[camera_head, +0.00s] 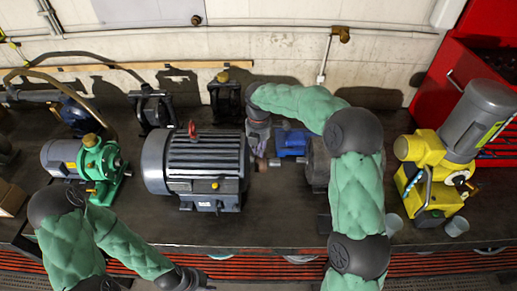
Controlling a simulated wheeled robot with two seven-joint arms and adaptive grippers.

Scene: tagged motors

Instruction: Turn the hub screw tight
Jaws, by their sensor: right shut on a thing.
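A dark grey ribbed motor (205,172) with a red lifting eye stands at the middle of the bench. A small shaft hub (261,165) sticks out at its right end. My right gripper (259,152) reaches down over this hub, its fingers shut at the hub screw. The screw itself is too small and covered to make out. My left gripper (205,286) is low at the bottom edge, in front of the bench and away from the motor. It is partly cut off, and its opening does not show.
A green pump (102,170) with a grey motor stands at the left. A blue unit (291,142) sits just right of my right gripper, partly behind my arm. A yellow machine (436,180) and small cups (456,226) are at the right. The bench front (270,232) is clear.

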